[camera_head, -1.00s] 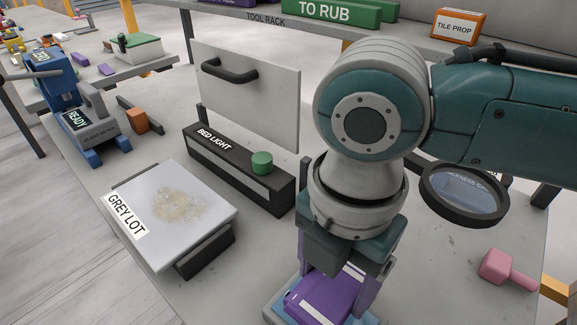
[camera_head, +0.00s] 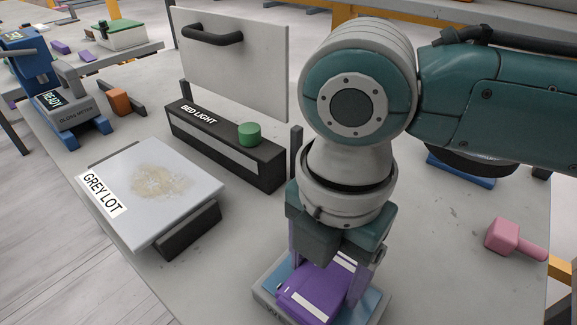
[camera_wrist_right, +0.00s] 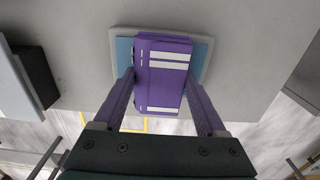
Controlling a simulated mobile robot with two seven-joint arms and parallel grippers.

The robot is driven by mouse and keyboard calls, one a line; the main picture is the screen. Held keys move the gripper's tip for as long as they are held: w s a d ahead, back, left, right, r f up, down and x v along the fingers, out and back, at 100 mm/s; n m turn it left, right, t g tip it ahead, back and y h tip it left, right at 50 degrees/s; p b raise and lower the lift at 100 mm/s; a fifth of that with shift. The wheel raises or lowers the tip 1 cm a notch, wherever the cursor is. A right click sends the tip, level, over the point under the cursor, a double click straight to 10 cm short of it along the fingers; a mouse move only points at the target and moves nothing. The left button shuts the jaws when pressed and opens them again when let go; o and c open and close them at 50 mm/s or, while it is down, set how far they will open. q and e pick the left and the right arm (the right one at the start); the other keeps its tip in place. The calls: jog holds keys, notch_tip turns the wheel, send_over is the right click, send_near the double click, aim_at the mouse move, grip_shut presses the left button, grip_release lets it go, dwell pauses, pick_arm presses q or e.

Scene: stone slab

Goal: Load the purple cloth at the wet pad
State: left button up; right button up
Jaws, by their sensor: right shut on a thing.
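The purple cloth (camera_head: 312,298), a folded block with white stripes, is on or just above the blue wet pad (camera_head: 372,305) in its pale tray. Whether it presses on the pad I cannot tell. My right gripper (camera_head: 325,285) points down and is shut on the cloth, one finger at each side. In the right wrist view the cloth (camera_wrist_right: 163,85) sits between the two purple fingers (camera_wrist_right: 160,95), with the blue pad (camera_wrist_right: 124,50) showing around its edges. The tray's lettering is mostly hidden. My left gripper is out of view.
A grey slab marked GREY LOT (camera_head: 185,180) with a dusty patch lies to the left. Behind it stand the black BED LIGHT box (camera_head: 225,155) with a green knob and an upright panel (camera_head: 250,65). A pink tool (camera_head: 505,238) lies right, with bare bench between.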

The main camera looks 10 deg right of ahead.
aim_at(326, 272)
jog(key=shift+f+b, duration=0.3)
jog(key=shift+f, duration=0.2)
dwell(0.6)
dwell(0.9)
jog(key=shift+f, duration=0.15)
dwell(0.5)
jog(key=shift+p, duration=0.3)
notch_tip(326, 272, up, 7)
jog(key=p, duration=0.8)
dwell(0.3)
